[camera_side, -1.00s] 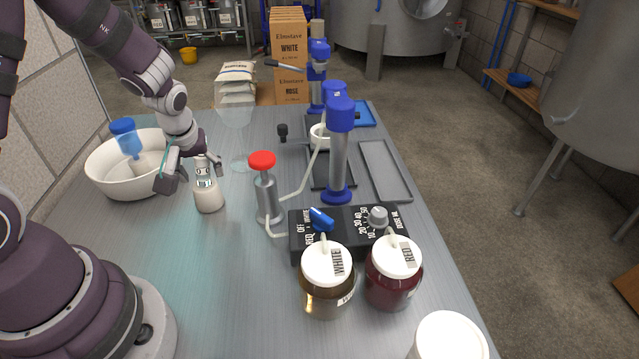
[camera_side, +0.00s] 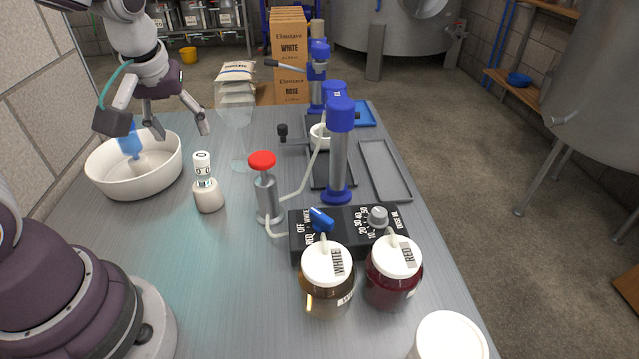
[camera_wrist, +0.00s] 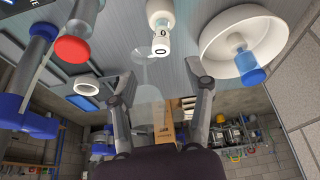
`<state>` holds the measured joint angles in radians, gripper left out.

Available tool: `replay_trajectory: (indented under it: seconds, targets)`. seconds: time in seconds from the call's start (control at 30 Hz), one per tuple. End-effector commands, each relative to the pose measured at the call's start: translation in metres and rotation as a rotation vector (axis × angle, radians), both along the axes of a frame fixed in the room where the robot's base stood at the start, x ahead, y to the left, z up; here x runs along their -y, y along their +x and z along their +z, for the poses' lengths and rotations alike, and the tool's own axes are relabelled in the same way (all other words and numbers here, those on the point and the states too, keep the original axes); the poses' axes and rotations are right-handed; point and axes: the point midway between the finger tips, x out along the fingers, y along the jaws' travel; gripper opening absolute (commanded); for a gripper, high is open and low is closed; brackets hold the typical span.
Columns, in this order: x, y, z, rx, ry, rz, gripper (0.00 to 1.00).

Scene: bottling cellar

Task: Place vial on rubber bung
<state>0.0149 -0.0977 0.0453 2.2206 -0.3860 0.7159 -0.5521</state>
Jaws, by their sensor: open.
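The vial (camera_side: 202,168), a small clear vessel with a white cap and a dark ring on its label, stands upright on top of the cream rubber bung (camera_side: 208,196). The bung rests on the steel table near the white bowl. Vial (camera_wrist: 161,40) and bung (camera_wrist: 159,10) also show at the top of the wrist view, touching each other. My gripper (camera_side: 181,132) is open and empty, above and behind the vial, with its fingers apart from it. In the wrist view my open gripper (camera_wrist: 160,78) has nothing between its fingertips.
A white bowl (camera_side: 105,180) with a blue-capped bottle in it stands left of the bung. A wine glass (camera_side: 234,110) stands behind. A red-topped pump (camera_side: 262,162) and a control box (camera_side: 350,228) are to the right.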

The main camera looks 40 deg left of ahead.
Motion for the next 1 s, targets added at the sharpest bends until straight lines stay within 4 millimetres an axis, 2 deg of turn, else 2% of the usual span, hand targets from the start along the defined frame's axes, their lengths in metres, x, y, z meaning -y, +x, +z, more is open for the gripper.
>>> replay_trajectory:
  seconds: [0.2, 0.3, 0.37, 0.47, 1.0]
  targets:
    - [0.051, -0.032, 0.031, 0.065, -0.013, -0.547, 0.52]
    - [0.068, -0.046, 0.037, 0.089, 0.024, -0.766, 0.52]
    - [0.074, -0.052, 0.038, 0.095, 0.042, -0.842, 0.52]
    - [0.077, -0.055, 0.038, 0.097, 0.052, -0.887, 0.52]
    - [0.077, -0.054, 0.038, 0.097, 0.051, -0.882, 0.52]
